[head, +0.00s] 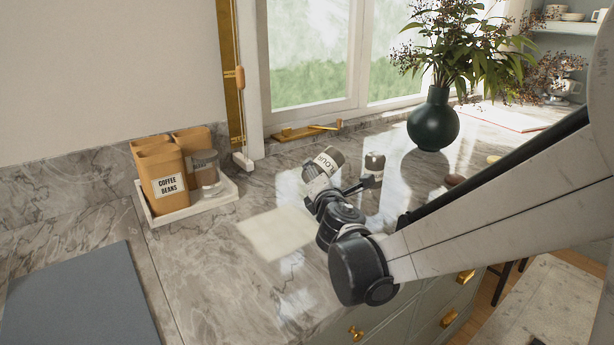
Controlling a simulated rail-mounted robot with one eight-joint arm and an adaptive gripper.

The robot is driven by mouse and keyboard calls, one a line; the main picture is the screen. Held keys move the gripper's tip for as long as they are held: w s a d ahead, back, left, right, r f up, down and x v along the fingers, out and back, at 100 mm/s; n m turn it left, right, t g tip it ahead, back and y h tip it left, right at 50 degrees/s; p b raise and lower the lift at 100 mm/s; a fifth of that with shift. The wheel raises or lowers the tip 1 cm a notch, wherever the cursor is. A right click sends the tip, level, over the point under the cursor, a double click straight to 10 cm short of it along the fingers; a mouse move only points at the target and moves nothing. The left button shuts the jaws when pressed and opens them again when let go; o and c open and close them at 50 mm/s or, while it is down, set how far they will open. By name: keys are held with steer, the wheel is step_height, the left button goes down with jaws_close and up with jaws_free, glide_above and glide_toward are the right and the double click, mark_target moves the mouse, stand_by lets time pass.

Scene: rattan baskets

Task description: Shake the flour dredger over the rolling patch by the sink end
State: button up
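The flour dredger (327,160) is a pale cylinder with a dark upper end and a label reading FLOUR. It is tilted, just beyond my gripper (334,184). My gripper appears shut on it, though the wrist partly hides the grip and the dredger's lower part. The rolling patch (272,234) is a pale, floury rectangle on the marble counter. It lies to the lower left of my gripper and the dredger. No falling flour can be made out.
A dark green vase (433,122) stands farther back. A blue-grey board (82,302) lies front left.

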steer(key=shift+w+d, duration=0.2)
steer(key=shift+d, duration=0.05)
steer(key=shift+w+a, duration=1.75)
steer(key=shift+w, duration=0.5)
steer(key=s+a+b, duration=0.1)
steer(key=s+a, duration=0.9)
steer(key=a, duration=0.4)
steer(key=shift+s+r, duration=0.1)
step_height(320, 180, up, 5)
steer(key=p, duration=0.3)
